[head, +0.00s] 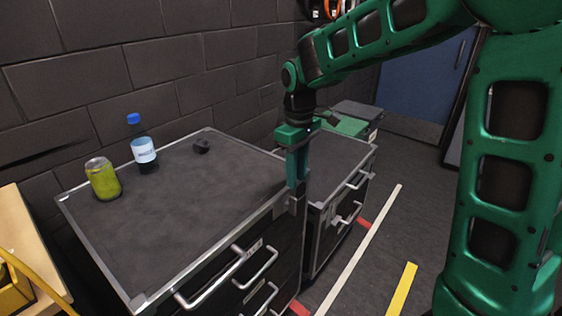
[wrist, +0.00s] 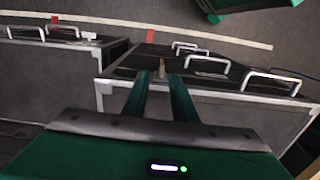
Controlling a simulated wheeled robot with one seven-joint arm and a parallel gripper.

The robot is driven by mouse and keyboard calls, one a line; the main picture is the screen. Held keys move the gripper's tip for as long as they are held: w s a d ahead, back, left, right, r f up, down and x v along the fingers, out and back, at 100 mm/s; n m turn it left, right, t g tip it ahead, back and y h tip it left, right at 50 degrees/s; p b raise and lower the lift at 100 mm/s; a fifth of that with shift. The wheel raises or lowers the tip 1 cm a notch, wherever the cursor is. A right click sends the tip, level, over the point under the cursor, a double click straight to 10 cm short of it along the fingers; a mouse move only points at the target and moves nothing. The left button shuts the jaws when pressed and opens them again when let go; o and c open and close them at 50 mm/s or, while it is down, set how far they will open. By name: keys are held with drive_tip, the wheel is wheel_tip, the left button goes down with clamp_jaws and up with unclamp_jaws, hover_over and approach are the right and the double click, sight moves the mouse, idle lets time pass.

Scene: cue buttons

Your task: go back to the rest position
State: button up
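In the head view my gripper (head: 292,203) points down at the front right corner of the near black cabinet (head: 190,195). I cannot tell whether it touches the corner. In the wrist view the two green fingers of my gripper (wrist: 160,78) stand apart with a gap between them. A small brownish piece (wrist: 161,69) shows beyond the gap, and I cannot tell what it is. Nothing is clearly held.
A green can (head: 103,179), a blue-capped bottle (head: 143,150) and a small dark object (head: 201,147) stand on the near cabinet. A second cabinet (head: 330,157) adjoins on the right. Metal handles (head: 262,268) stick out in front. Floor to the right is open.

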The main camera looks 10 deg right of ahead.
drive_tip(key=s+d+r+m, duration=0.2)
drive_tip(key=s+d+m, duration=0.8)
drive_tip(key=s+d, duration=1)
drive_tip(key=s+d+f+m, duration=0.2)
drive_tip(key=s+m, duration=0.2)
drive_tip(key=s, duration=0.5)
drive_tip(key=shift+s, duration=0.4)
drive_tip(key=shift+w+f, duration=0.3)
drive_tip(key=shift+w, duration=0.35)
drive_tip(key=shift+o, duration=0.4)
